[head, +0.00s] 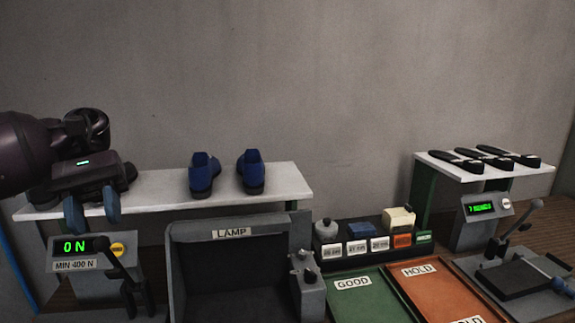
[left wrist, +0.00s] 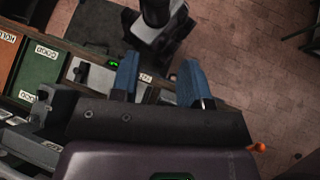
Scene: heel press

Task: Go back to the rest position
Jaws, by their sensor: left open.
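My left gripper (head: 91,213) is at the left of the head view, in front of the white shelf and above the press display reading 0 N (head: 80,247). Its two blue fingers are apart with nothing between them. In the left wrist view the blue fingers (left wrist: 158,85) also stand apart and empty, over the bench edge and the floor. My right gripper is not in view.
A pair of blue shoes (head: 228,173) stands on the white shelf (head: 150,188). Below are the press lever (head: 118,275), the LAMP box (head: 240,270), a green GOOD tray (head: 352,300) and an orange HOLD tray (head: 425,290). Black soles (head: 485,158) lie on the right shelf.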

